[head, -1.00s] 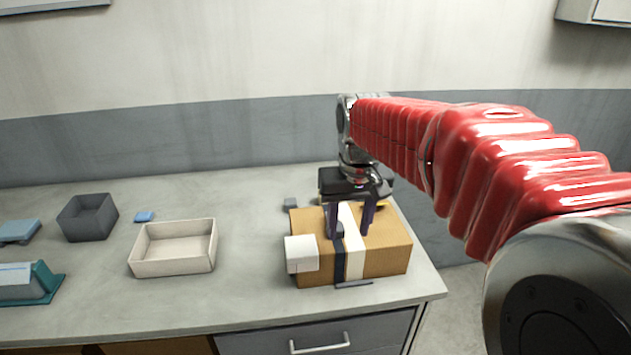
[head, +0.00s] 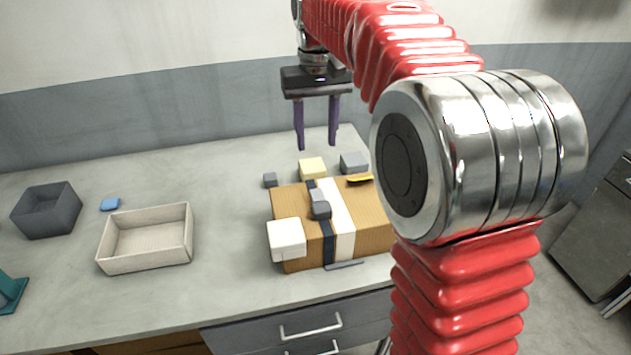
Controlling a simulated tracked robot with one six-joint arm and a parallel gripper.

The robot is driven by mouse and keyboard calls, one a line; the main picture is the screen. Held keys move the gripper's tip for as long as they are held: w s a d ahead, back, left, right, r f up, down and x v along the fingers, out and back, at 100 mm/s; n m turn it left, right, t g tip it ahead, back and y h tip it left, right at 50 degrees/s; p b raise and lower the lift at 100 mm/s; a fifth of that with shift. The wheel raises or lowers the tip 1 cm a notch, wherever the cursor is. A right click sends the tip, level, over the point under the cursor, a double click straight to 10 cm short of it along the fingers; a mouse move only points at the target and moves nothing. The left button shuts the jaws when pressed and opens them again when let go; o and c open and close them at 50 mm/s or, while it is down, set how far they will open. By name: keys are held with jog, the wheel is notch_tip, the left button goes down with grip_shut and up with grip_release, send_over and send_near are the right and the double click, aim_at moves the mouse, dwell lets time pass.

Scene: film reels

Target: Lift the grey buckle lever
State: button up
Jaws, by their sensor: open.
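A brown cardboard box (head: 362,232) sits on the counter with a dark strap (head: 329,246) and a cream band (head: 341,220) over it. The grey buckle lever (head: 319,203) is a small grey block on the dark strap on top of the box; its exact angle is hard to tell. My gripper (head: 316,142) is above and behind the box with its two purple fingers pointing down. It is open and empty, clear of the buckle lever.
A white block (head: 286,240) is at the box's left front corner. A cream tray (head: 150,262), a blue block (head: 110,204) and a dark bin (head: 46,211) stand left. Counter between tray and box is clear.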

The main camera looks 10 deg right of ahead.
aim_at(316, 191)
jog(key=shift+f, duration=0.15)
notch_tip(316, 191, down, 14)
jog(key=shift+r, duration=0.25)
dwell(0.6)
jog(key=shift+c, duration=0.2)
jog(key=c, duration=1)
jog(key=shift+s+r+t, duration=0.1)
jog(key=shift+t, duration=0.2)
jog(key=shift+s+r+t, duration=0.2)
jog(key=shift+s+t, duration=0.25)
jog(key=shift+t, duration=0.65)
jog(key=shift+s+r+t, duration=0.2)
jog(key=shift+s+t, duration=0.2)
jog(key=shift+t, duration=0.7)
jog(key=shift+s+t, duration=0.35)
jog(key=shift+t, duration=0.6)
jog(key=shift+s+t, duration=0.3)
jog(key=shift+t, duration=0.6)
jog(key=shift+s+t, duration=0.35)
jog(key=shift+t, duration=0.6)
jog(key=shift+s, duration=0.1)
